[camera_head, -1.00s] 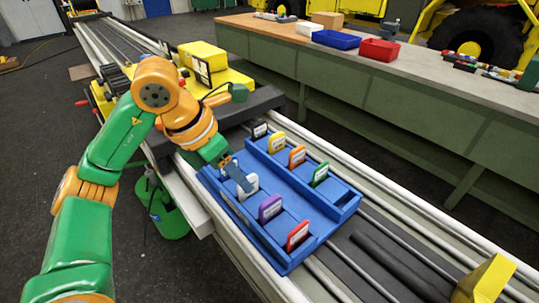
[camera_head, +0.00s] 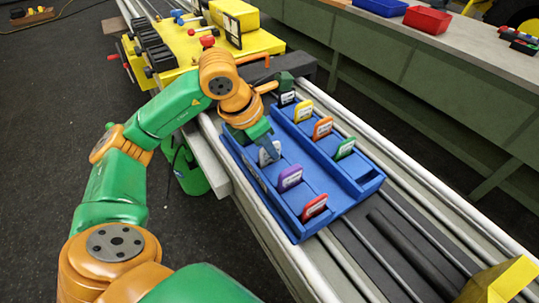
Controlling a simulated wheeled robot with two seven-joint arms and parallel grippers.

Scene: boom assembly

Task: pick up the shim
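Several shims stand upright in a blue tray (camera_head: 303,233) with two rows of slots. The near row holds a white or grey shim (camera_head: 264,158), a purple shim (camera_head: 290,178) and a red shim (camera_head: 314,208). The far row holds a black shim (camera_head: 287,98), a yellow shim (camera_head: 304,111), an orange shim (camera_head: 322,128) and a green shim (camera_head: 345,148). My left gripper (camera_head: 270,151) points down at the white shim and partly covers it. Its fingertips are too small and overlapped to show whether they grip it. My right gripper is not seen.
The tray lies on a long boom with pale rails. A yellow machine block (camera_head: 250,42) stands behind my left arm. A green bucket (camera_head: 190,172) is beside the boom. A bench at right carries a red bin (camera_head: 427,20) and a blue bin (camera_head: 381,5).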

